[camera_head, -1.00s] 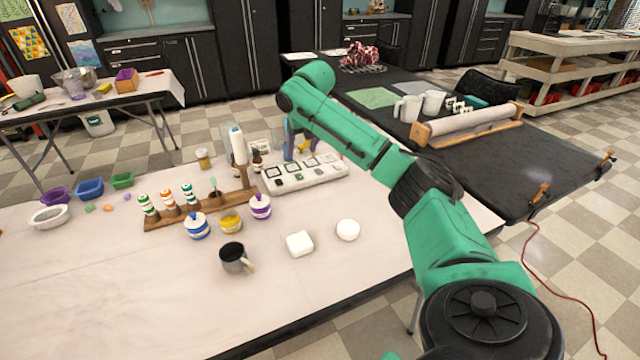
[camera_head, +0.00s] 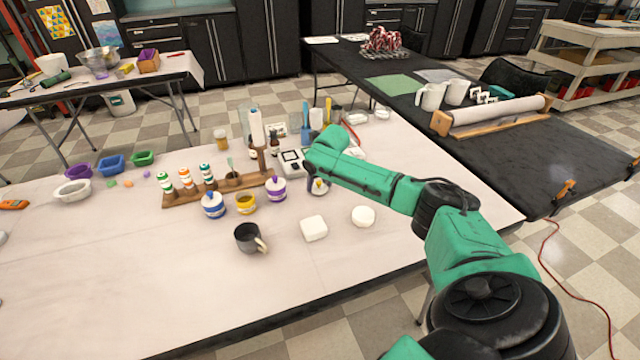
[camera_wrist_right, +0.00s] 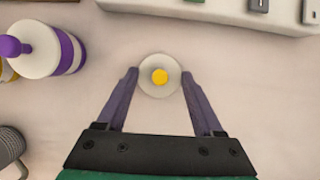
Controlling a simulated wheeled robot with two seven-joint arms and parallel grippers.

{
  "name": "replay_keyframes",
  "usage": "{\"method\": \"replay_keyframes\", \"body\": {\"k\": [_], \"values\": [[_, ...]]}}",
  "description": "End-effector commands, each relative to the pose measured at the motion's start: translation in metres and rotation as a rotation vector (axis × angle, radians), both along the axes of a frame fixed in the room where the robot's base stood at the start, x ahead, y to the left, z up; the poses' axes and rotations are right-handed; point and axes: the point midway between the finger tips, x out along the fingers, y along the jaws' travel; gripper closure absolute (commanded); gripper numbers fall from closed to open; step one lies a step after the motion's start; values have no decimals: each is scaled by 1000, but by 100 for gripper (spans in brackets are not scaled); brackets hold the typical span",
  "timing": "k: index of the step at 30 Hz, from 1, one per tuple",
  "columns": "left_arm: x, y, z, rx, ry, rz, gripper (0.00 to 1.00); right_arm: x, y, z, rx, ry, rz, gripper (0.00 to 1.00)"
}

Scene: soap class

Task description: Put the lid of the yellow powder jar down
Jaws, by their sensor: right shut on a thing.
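The yellow powder jar (camera_head: 245,204) stands open on the pale table, between the blue jar (camera_head: 213,206) and the purple jar (camera_head: 276,190). Its lid (camera_wrist_right: 160,82), white and round with a yellow knob, is between the fingertips of my right gripper (camera_wrist_right: 160,74), which is shut on it. In the head view the lid (camera_head: 318,191) shows just right of the purple jar, under my forearm, which hides much of the gripper. The lid is at or close above the tabletop; I cannot tell whether it touches. My left gripper is not in view.
The purple jar also shows at the left of the wrist view (camera_wrist_right: 45,50). A dark mug (camera_head: 248,238) and two white soap pieces (camera_head: 314,228) (camera_head: 363,216) stand nearer. The table around the lid is clear.

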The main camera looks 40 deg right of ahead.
Motion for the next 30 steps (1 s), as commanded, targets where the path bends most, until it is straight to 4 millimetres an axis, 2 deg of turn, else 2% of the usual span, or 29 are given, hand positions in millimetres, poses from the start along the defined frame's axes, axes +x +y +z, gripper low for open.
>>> {"method": "replay_keyframes", "body": {"k": [2,3,4,5,13,17,20,27,30], "values": [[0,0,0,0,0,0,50,0,0,-3,0,1,0,83],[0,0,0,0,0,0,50,0,0,-2,0,0,0,16],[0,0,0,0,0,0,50,0,0,-2,0,0,0,5],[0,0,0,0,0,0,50,0,0,-2,0,0,0,1],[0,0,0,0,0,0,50,0,0,-2,0,0,0,1],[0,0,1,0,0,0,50,-1,0,6,-1,-1,1,1],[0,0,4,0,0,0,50,-7,2,22,-1,-2,1,1],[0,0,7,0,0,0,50,-31,10,82,-3,-2,1,1],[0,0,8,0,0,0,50,-38,13,100,0,-1,0,1]]}}
